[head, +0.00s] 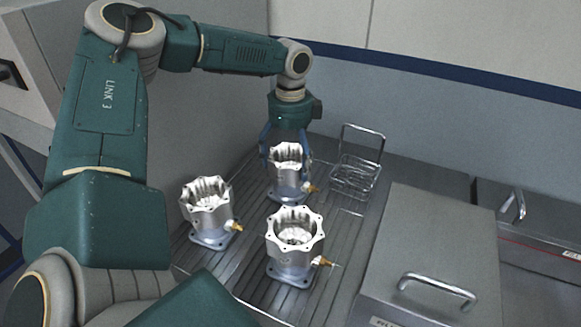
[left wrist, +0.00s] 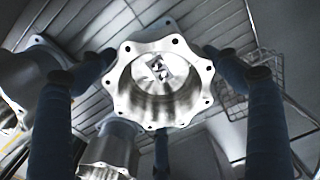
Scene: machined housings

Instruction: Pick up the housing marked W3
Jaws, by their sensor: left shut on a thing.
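Three silver flanged housings stand in the head view: a back one (head: 290,183), a left one (head: 205,214) and a front one (head: 295,250). My left gripper (head: 286,150) comes down from above and is shut on the back housing, its blue fingers around the upper body. In the left wrist view, the fingers (left wrist: 163,78) surround that housing's scalloped rim (left wrist: 132,100). A dark and white mark shows inside its bore, too small to read. I cannot tell whether its base is off the surface. My right gripper is not in view.
The housings are on a grooved metal drainboard (head: 240,275). A wire basket (head: 355,180) stands close to the right of the held housing. A grey lidded box with a handle (head: 430,240) is at the right. A wall rises behind.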

